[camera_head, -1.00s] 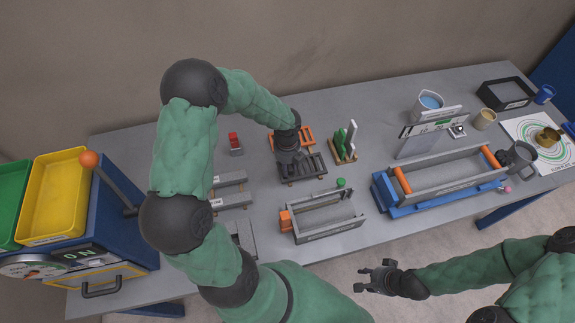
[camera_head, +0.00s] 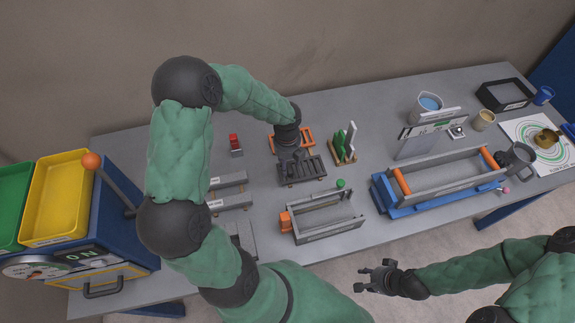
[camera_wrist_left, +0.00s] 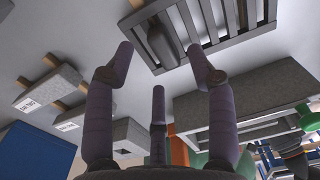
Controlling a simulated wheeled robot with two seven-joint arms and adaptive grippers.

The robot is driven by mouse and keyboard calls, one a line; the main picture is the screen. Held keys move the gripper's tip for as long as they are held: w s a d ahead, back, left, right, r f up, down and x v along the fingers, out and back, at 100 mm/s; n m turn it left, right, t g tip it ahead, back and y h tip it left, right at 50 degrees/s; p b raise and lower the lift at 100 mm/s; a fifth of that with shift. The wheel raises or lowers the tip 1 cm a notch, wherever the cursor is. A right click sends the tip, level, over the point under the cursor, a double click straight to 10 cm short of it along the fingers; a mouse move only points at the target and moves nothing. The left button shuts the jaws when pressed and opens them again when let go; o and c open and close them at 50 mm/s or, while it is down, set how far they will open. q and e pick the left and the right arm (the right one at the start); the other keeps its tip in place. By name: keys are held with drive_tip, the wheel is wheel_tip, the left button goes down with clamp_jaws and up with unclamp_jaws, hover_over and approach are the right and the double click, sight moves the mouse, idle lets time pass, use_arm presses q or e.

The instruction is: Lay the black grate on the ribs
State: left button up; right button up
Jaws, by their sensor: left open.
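The black grate (camera_head: 303,170), a dark slatted frame, lies on the table in the middle of the head view. It also shows at the top of the left wrist view (camera_wrist_left: 232,42). My left gripper (camera_head: 289,158) is over the grate's left part, partly hiding it. In the left wrist view its three fingers (camera_wrist_left: 160,68) are spread and empty, with a dark rounded grip (camera_wrist_left: 163,46) on the grate beyond them. My right gripper (camera_head: 374,277) is open and empty, off the table's front edge. I cannot clearly make out the ribs.
A grey open box with an orange end (camera_head: 325,232) stands in front of the grate. A rack of upright green and white pieces (camera_head: 344,157) is right of it. Grey blocks (camera_head: 228,180) lie left. A long grey trough (camera_head: 445,184) sits on a blue base at right.

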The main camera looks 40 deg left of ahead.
use_arm(q)
wheel_tip(320, 180, up, 9)
drive_tip(key=p, duration=0.1)
